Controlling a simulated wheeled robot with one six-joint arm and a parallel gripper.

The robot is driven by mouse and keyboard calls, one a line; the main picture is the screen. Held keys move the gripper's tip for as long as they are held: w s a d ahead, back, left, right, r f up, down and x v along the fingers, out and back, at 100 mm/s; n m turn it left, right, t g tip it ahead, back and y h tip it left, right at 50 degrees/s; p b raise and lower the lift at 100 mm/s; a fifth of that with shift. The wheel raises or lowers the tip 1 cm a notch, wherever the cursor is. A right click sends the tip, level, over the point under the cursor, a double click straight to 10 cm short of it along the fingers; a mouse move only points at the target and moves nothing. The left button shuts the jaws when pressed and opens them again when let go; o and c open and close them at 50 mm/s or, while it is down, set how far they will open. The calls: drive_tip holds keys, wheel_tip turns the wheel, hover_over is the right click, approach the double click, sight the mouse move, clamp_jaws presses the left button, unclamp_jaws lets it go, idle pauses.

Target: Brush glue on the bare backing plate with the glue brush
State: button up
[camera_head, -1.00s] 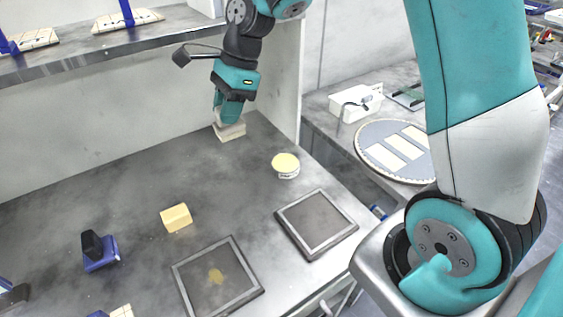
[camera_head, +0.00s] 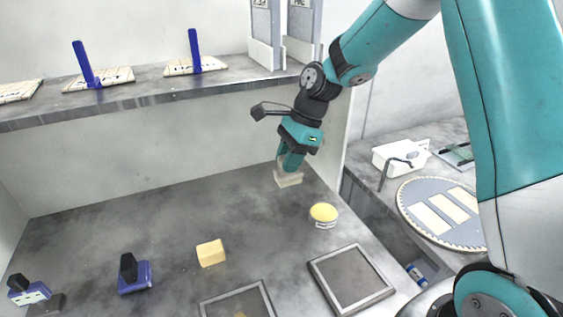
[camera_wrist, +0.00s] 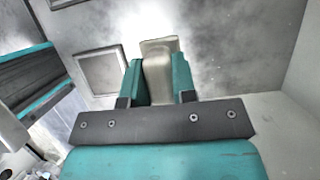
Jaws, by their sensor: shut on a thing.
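My gripper (camera_head: 290,164) is low over the back right corner of the bench. It is shut on a pale, handle-shaped thing that looks like the glue brush (camera_head: 288,179). In the wrist view the brush (camera_wrist: 158,68) sits between the two teal fingers (camera_wrist: 160,82). Its wide pale base is at or just above the bench; I cannot tell which. A grey framed plate (camera_head: 350,279) with a bare-looking face lies at the front right. A second framed plate (camera_head: 226,305), cut off by the lower edge, shows a little yellow on its face. A round pot with a yellow top (camera_head: 323,213) stands between gripper and plates.
A yellow block (camera_head: 211,253) and a blue block with a black knob (camera_head: 135,275) are on the left of the bench. A shelf (camera_head: 130,91) runs along the back wall. A round disc with pale strips (camera_head: 416,188) lies right.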

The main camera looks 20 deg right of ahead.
drive_tip(key=d+f+b, duration=0.1)
drive_tip(key=d+f, duration=0.2)
drive_tip(key=f, duration=0.1)
drive_tip(key=d+f+b, duration=0.1)
drive_tip(key=d+f, duration=0.3)
drive_tip(key=f, duration=0.1)
drive_tip(key=d+f+b, duration=0.2)
drive_tip(key=d+f, duration=0.2)
drive_tip(key=shift+s+d+f, duration=0.1)
drive_tip(key=shift+f, duration=0.2)
drive_tip(key=shift+f, duration=0.5)
idle(0.7)
drive_tip(key=shift+s+f, duration=0.1)
idle(1.5)
wheel_tip(320, 180, up, 7)
drive_tip(key=p, duration=0.7)
